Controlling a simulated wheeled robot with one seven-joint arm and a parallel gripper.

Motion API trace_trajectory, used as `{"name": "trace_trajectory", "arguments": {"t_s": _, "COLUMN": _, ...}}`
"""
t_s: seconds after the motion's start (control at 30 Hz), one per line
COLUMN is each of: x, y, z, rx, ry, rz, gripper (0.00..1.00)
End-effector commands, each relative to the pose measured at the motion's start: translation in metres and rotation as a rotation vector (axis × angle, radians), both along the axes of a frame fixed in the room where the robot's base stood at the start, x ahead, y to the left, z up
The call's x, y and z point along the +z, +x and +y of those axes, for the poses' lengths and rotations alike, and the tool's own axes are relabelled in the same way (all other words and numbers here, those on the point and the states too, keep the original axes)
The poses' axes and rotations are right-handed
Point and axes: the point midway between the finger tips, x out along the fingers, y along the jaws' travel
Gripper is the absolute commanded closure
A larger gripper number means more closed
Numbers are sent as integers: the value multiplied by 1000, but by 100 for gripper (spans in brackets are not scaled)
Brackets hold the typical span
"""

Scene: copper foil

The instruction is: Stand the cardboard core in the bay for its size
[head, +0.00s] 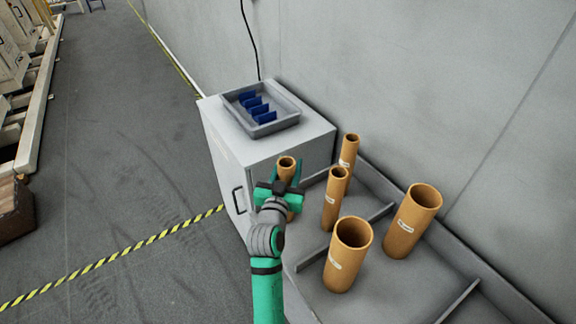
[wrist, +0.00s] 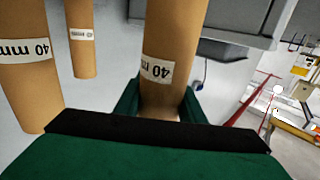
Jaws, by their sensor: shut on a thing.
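My gripper (head: 286,176) is shut on a narrow brown cardboard core (head: 287,163), beside the front of the grey cabinet. The held core looks roughly upright. In the wrist view the core (wrist: 172,40) sits between the green fingers (wrist: 160,100), its white label reading 40 mm. Its lower end is partly hidden by my gripper in the head view, so I cannot tell whether it touches the surface below. Two other narrow cores stand to the right, a nearer one (head: 335,200) and a farther one (head: 349,153). Both cores behind in the wrist view carry 40 mm labels.
Two wide cores (head: 345,268) (head: 412,222) stand on the grey bench, which has low divider strips (head: 358,235). A grey tray (head: 285,122) with blue inserts (head: 259,108) lies on the cabinet (head: 228,137). A wall runs behind. Open floor lies left.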

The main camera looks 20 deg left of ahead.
Motion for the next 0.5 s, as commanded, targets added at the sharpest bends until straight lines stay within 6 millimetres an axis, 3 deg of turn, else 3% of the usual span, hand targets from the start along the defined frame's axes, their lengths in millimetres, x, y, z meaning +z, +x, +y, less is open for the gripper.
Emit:
{"name": "trace_trajectory", "arguments": {"t_s": 0.07, "x": -2, "y": 0, "z": 1, "rx": 2, "ry": 0, "rz": 0, "gripper": 100}}
{"name": "trace_trajectory", "arguments": {"t_s": 0.1, "x": -2, "y": 0, "z": 1, "rx": 2, "ry": 0, "rz": 0, "gripper": 57}}
{"name": "trace_trajectory", "arguments": {"t_s": 0.17, "x": -2, "y": -1, "z": 2, "rx": 3, "ry": 0, "rz": 0, "gripper": 45}}
{"name": "trace_trajectory", "arguments": {"t_s": 0.5, "x": 1, "y": -1, "z": 4, "rx": 5, "ry": 0, "rz": 0, "gripper": 45}}
